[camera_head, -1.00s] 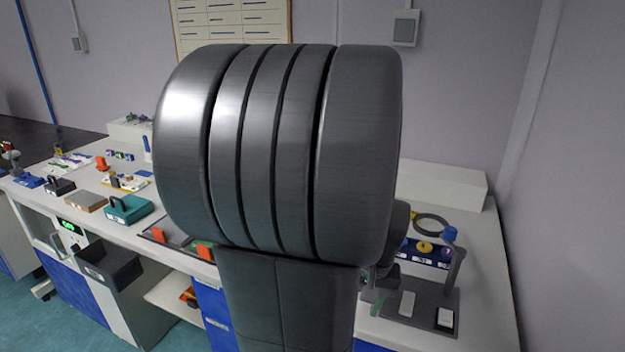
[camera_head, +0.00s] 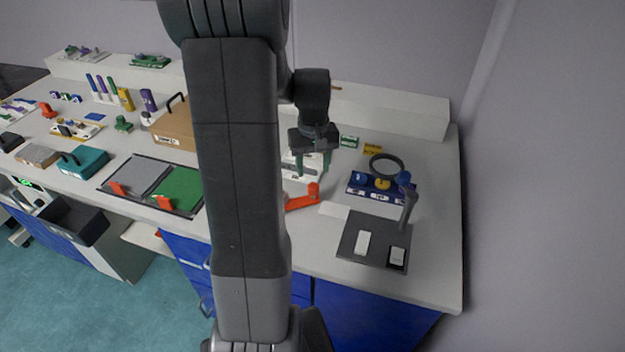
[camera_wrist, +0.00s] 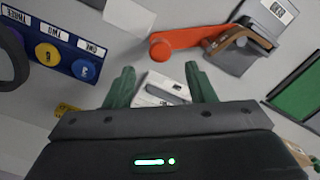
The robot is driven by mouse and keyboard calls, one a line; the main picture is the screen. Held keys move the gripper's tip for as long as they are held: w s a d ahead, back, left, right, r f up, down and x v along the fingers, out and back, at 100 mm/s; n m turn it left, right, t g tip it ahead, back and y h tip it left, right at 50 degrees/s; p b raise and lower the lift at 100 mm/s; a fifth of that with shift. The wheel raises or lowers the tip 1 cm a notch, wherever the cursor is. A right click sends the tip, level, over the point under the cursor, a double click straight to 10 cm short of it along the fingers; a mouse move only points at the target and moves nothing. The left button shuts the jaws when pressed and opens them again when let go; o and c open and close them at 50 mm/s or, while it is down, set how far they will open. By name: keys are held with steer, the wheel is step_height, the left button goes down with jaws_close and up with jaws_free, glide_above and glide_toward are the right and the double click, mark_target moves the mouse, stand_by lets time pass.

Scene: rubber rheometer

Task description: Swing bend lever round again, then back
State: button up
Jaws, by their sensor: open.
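The orange bend lever (camera_head: 303,201) lies on the bench in the head view, with a knob at its right end; my arm hides its left end. In the wrist view the lever (camera_wrist: 190,39) runs from its round knob to a grey bending block (camera_wrist: 237,55) with a brown bent strip on it. My gripper (camera_head: 313,162) is above the bench, behind the lever in the head view. Its green fingers are apart and empty in the wrist view (camera_wrist: 159,80), not touching the lever. A white device (camera_wrist: 163,90) shows beyond and between the fingers.
A blue holder (camera_head: 381,191) with numbered knobs, a black ring (camera_head: 386,164) and a dark grey stand (camera_head: 373,242) are to the right. A tray with a green panel (camera_head: 177,188) is to the left. Bare bench lies around the lever's knob.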

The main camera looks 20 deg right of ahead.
mark_target(313, 185)
step_height(313, 185, down, 6)
steer(key=shift+f, duration=0.1)
steer(key=shift+c, duration=0.2)
jaws_close()
